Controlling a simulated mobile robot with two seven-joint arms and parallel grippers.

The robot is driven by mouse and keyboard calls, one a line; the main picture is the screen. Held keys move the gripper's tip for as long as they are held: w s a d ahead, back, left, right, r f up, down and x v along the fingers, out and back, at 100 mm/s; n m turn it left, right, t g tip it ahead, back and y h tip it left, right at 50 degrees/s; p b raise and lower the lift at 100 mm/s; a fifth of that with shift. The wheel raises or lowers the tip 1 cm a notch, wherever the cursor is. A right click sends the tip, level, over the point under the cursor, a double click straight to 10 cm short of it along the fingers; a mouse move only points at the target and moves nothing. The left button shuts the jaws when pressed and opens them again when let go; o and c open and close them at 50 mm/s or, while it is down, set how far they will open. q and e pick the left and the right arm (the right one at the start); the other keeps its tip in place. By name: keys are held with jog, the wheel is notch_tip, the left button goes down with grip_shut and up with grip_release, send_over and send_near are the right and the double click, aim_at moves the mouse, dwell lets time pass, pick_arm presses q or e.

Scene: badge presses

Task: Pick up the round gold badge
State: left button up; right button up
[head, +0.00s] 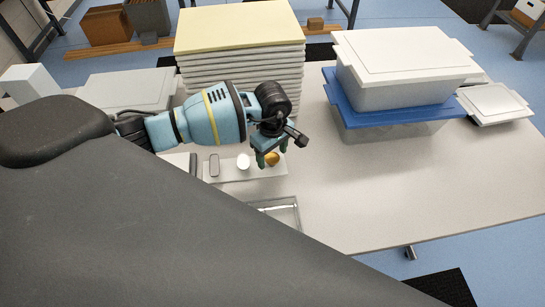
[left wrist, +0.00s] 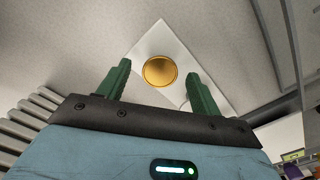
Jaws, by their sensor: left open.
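The round gold badge (head: 274,160) lies at the right end of a white strip (head: 228,179) on the table. In the left wrist view the gold badge (left wrist: 160,70) shows whole, in line with the gap between my fingers. My left gripper (head: 270,158) is open and points down at the badge, with its green fingertips close to it. The left gripper (left wrist: 158,72) holds nothing, and I cannot tell whether a fingertip touches the badge. My right gripper does not show.
A white round piece (head: 243,161) and a grey oblong piece (head: 214,166) lie left of the badge. A clear tray (head: 298,213) is in front. Stacked white boards (head: 240,29) stand behind; lidded bins (head: 398,72) stand at right.

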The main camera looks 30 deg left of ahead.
aim_at(272, 158)
pick_arm(q)
jog(key=c, duration=1.1)
jog(key=shift+o, duration=0.2)
notch_tip(272, 158, up, 10)
jog(key=shift+r, duration=0.2)
